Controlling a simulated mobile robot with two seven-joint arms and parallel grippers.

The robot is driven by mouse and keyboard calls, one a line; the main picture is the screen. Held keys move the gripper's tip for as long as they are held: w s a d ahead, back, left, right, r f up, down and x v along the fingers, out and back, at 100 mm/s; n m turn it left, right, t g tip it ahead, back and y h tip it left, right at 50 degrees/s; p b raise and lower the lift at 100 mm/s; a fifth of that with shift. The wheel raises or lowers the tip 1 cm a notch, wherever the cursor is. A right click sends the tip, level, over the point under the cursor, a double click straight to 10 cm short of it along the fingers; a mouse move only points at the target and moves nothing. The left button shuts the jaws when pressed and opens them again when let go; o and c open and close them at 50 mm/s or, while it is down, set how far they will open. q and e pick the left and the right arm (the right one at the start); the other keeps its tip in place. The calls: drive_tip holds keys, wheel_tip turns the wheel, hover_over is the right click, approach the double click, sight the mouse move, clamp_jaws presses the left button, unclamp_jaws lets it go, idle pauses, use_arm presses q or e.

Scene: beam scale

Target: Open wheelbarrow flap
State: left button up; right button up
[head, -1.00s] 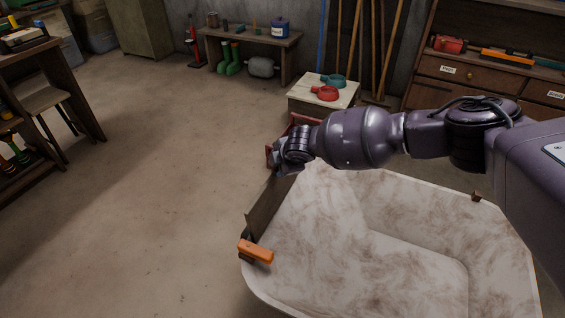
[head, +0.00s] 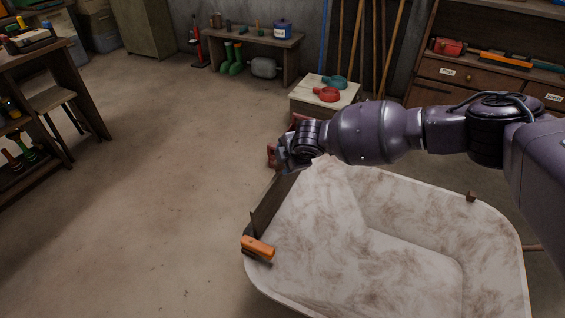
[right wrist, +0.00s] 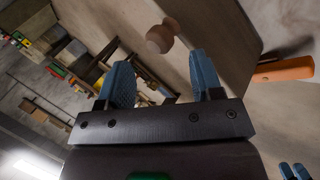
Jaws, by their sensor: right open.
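The wheelbarrow (head: 410,225) has a whitish, brown-smeared tray in the lower right of the head view. Its flap (head: 268,205) is a narrow brown panel standing along the left end. It fills the upper middle of the right wrist view (right wrist: 215,45), with a round wooden knob (right wrist: 162,38). An orange handle (head: 257,247) is at the flap's near end. My right gripper (head: 284,160) is at the flap's far end. Its blue fingers are open, with the knob beyond them and nothing clearly between them. Two small blue tips (right wrist: 293,172), seemingly my left gripper, show at the wrist view's lower right corner.
A small table (head: 335,105) with red and teal scoops stands behind my arm. A dark red part (head: 272,156) lies beside the gripper. A drawer cabinet (head: 465,75) is at the back right, a workbench (head: 45,60) at the left. The floor left of the wheelbarrow is clear.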

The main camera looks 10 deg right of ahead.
drive_tip(key=v, duration=0.1)
drive_tip(key=p+v, duration=0.1)
drive_tip(key=v, duration=0.2)
drive_tip(key=shift+d+r, duration=0.35)
drive_tip(key=shift+d, duration=0.05)
